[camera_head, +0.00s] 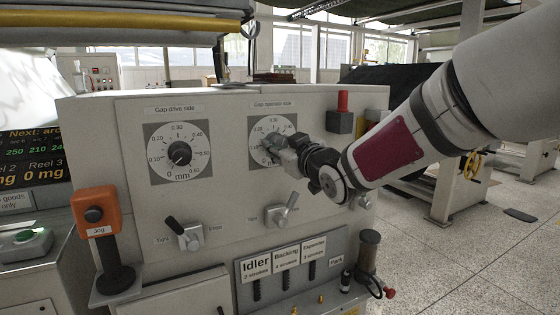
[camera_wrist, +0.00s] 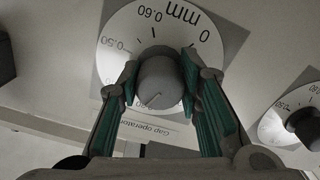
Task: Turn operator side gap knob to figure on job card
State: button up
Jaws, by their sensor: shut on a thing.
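The operator side gap knob is a grey round knob (camera_wrist: 160,82) at the centre of a white dial (camera_wrist: 122,28), which appears upside down in the wrist view. My gripper (camera_wrist: 160,76) is shut on it, with one green-padded finger on each side. A thin mark on the knob's face points to the lower left in that view; the fingers and knob hide part of the scale there. In the head view my gripper (camera_head: 272,146) covers the middle and lower right of the operator side dial (camera_head: 258,126). I cannot make out a job card.
The drive side gap dial (camera_head: 178,128) with its black knob is to the left; it also shows in the wrist view (camera_wrist: 305,122). Two levers (camera_head: 185,233) (camera_head: 282,210) sit below the dials. A display (camera_head: 32,155) is far left.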

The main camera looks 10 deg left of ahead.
jog(key=shift+n+b, duration=1.9)
jog(key=shift+b, duration=0.15)
jog(key=o, duration=1.2)
jog(key=v, duration=1.2)
